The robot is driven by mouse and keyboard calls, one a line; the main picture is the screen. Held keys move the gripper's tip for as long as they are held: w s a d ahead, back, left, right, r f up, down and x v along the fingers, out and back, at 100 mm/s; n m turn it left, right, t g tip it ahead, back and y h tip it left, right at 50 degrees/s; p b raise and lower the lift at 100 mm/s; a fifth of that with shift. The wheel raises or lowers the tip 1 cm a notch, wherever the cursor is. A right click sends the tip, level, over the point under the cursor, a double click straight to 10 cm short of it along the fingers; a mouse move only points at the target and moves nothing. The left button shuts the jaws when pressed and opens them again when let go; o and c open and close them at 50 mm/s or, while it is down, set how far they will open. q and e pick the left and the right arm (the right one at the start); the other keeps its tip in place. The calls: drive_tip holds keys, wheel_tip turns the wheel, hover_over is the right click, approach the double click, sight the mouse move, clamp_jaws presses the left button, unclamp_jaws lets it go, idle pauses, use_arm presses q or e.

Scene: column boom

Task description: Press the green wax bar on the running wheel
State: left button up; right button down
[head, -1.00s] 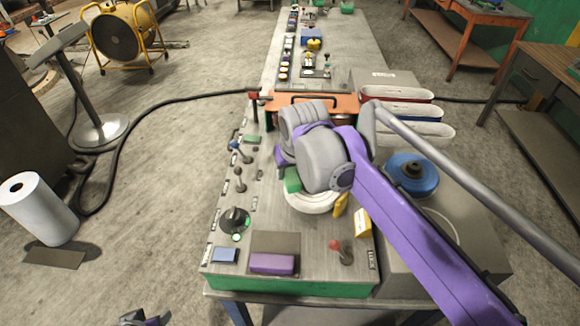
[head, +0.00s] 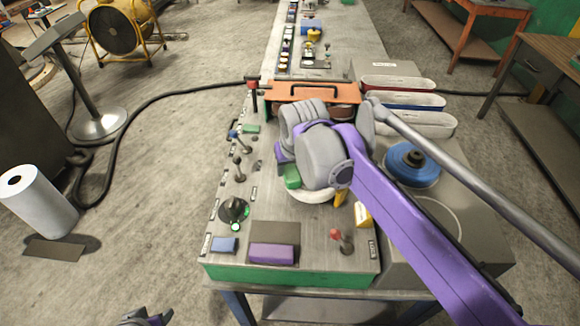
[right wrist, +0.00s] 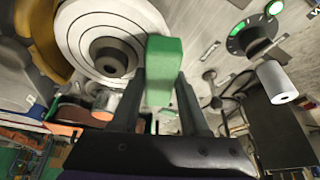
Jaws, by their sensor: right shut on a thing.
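My right gripper (right wrist: 161,80) is shut on the green wax bar (right wrist: 163,62), which stands up between its two fingers. In the head view the bar (head: 292,177) shows beside my grey wrist, over the left part of the white wheel (head: 312,195). In the right wrist view the pale, ringed wheel (right wrist: 92,50) has a dark hub, and the bar overlaps its right edge. I cannot tell whether they touch. My arm hides much of the wheel in the head view. Only part of my left gripper (head: 146,318) shows, at the bottom edge.
A blue wheel (head: 412,165) lies right of my arm. An orange guard (head: 312,93) with a black handle stands behind. A knob with a green light (head: 234,210), a red-topped lever (head: 342,240), a blue bar (head: 223,244) and a purple bar (head: 272,253) are on the bench front.

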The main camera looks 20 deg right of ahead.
use_arm(q)
drive_tip(key=shift+s+f+b, duration=0.2)
drive_tip(key=shift+f+b, duration=0.1)
drive_tip(key=shift+f, duration=0.15)
use_arm(e)
drive_tip(key=shift+f, duration=0.65)
use_arm(q)
drive_tip(key=shift+r, duration=0.1)
use_arm(e)
drive_tip(key=shift+r, duration=0.1)
idle(1.9)
drive_tip(key=shift+r+p, duration=1.4)
drive_tip(key=shift+r, duration=1.25)
drive_tip(key=shift+r+p, duration=0.5)
drive_tip(key=shift+r, duration=0.85)
use_arm(q)
drive_tip(key=w+r, duration=0.3)
drive_tip(key=r, duration=0.2)
drive_tip(key=shift+r+t, duration=0.25)
drive_tip(key=shift+t, duration=0.05)
use_arm(e)
drive_tip(key=shift+f, duration=0.1)
